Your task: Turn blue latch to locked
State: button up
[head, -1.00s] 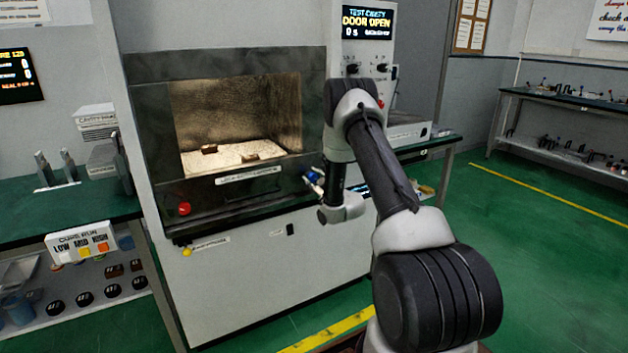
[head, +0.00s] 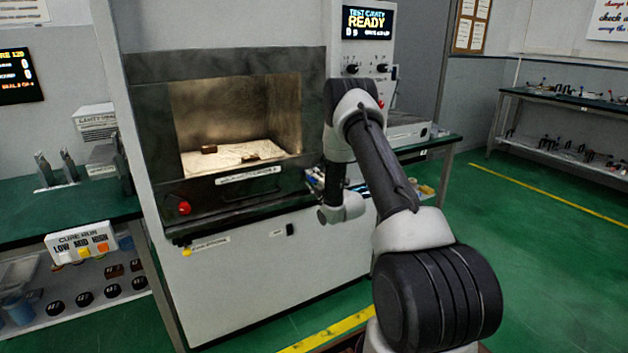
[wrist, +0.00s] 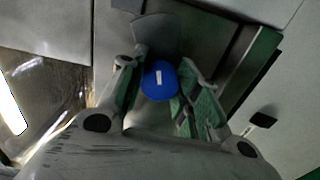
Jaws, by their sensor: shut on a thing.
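The blue latch (wrist: 159,80) is a round blue knob with a short white mark, which stands nearly upright in the wrist view. My gripper (wrist: 163,73) has its two green-padded fingers on either side of the knob and is shut on it. In the head view my gripper (head: 319,183) is at the right side of the cabinet front, beside the lit cavity, and the latch is mostly hidden there. The display (head: 367,22) above reads READY.
The lit cavity (head: 240,110) holds small brown pieces on a pale floor. A red button (head: 184,208) sits at the lower left of the front. Green-topped benches stand left (head: 60,215) and right of the cabinet. Green floor (head: 540,250) is clear at the right.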

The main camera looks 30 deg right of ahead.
jog(key=shift+n, duration=1)
jog(key=shift+f, duration=0.1)
jog(key=o, duration=1)
jog(key=shift+o, duration=0.2)
jog(key=shift+s, duration=0.1)
jog(key=s, duration=1.2)
jog(key=shift+d, duration=0.2)
jog(key=shift+w, duration=0.1)
